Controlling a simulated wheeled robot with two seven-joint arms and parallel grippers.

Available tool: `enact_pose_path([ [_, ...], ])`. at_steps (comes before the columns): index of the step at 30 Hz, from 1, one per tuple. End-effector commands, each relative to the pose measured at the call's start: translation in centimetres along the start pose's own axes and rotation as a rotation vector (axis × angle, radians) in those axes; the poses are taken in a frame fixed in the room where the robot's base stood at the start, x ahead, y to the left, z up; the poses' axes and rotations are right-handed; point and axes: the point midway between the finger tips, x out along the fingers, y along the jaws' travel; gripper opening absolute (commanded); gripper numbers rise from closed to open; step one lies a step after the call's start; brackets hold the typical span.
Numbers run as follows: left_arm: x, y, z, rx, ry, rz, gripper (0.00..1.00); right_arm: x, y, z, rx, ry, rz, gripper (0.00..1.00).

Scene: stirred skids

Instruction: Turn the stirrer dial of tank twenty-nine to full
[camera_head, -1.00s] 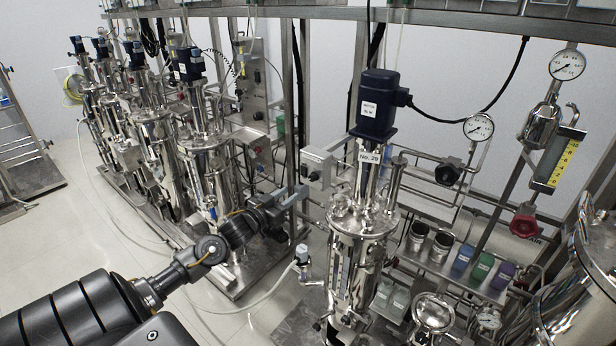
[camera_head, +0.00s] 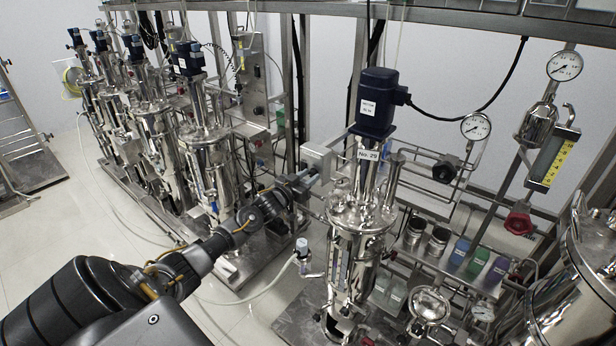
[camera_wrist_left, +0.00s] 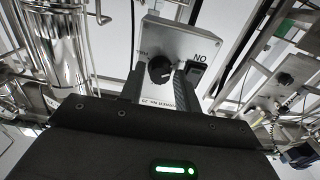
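The stirrer box (camera_head: 317,158) is a grey metal box left of the tank marked No. 29 (camera_head: 357,230). In the left wrist view, the box's face (camera_wrist_left: 185,42) carries a black round dial (camera_wrist_left: 160,69) with a light pointer mark, and lettering including "29". My left gripper (camera_head: 308,181) is at the box in the head view. In the wrist view its two dark fingers (camera_wrist_left: 160,84) stand apart, one on each side of the dial. The right finger overlaps the dial's edge; contact is unclear. My right gripper is not in view.
The tank's blue motor (camera_head: 379,103) rises right of the box. A row of similar tanks (camera_head: 150,125) stands at left. A steel upright (camera_head: 287,85) is behind the box. Coloured containers (camera_head: 480,260) and a red valve handle (camera_head: 518,220) are at right. Floor shows at left.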

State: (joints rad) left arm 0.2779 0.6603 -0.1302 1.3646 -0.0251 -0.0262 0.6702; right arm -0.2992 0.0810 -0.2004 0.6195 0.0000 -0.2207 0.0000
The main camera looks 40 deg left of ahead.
Motion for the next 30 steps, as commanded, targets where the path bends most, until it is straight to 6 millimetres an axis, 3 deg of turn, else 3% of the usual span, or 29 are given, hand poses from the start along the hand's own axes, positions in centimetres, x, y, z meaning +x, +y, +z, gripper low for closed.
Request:
enact_pose_path([
  [6,0.0,0.0,0.0,0.0,0.0,0.0,0.31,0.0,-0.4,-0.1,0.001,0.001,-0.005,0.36],
  [13,0.0,0.0,0.0,0.0,0.0,0.0,0.01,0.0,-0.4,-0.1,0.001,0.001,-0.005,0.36],
  [22,0.0,0.0,0.1,0.038,0.0,0.0,0.01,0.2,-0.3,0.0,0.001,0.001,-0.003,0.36],
  [30,0.0,0.0,0.1,0.204,0.002,0.001,0.01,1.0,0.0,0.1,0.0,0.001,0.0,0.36],
])
